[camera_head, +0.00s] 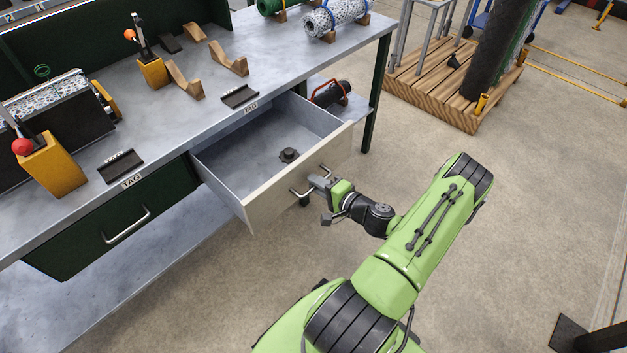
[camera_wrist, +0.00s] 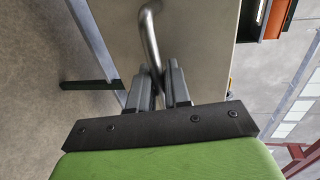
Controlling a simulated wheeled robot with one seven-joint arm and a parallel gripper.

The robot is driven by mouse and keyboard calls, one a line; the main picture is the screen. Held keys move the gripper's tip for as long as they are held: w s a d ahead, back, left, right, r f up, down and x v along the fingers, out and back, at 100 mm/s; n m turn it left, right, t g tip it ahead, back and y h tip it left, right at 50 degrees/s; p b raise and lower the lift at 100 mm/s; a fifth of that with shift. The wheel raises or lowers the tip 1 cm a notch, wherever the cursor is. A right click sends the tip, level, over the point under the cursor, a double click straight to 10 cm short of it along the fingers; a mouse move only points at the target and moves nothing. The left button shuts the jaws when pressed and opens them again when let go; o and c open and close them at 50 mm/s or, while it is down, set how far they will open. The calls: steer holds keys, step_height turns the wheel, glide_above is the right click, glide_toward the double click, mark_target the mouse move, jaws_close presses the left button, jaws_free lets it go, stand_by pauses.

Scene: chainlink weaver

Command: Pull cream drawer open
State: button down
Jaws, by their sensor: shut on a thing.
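The cream drawer (camera_head: 262,213) stands pulled out from under the grey workbench top in the head view. Its front panel faces my arm, and a dark knob-shaped part (camera_head: 289,155) lies on its floor. My gripper (camera_head: 314,186) is shut on the drawer's metal bar handle. In the wrist view the two fingers of my gripper (camera_wrist: 159,90) close around the bent handle bar (camera_wrist: 149,30), with the cream front panel (camera_wrist: 195,40) behind it. The fingertips partly hide the handle in the head view.
A shut dark green drawer (camera_head: 110,226) is on the left under the workbench (camera_head: 215,118). Lever boxes, wooden cradles and label holders stand on the bench top. A wooden pallet (camera_head: 440,88) is at the back right.

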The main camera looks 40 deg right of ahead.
steer(key=shift+s, duration=0.7)
steer(key=c, duration=1.2)
jaws_free()
steer(key=shift+c, duration=0.2)
steer(key=p+v, duration=0.3)
steer(key=v, duration=1.2)
steer(key=shift+s, duration=0.35)
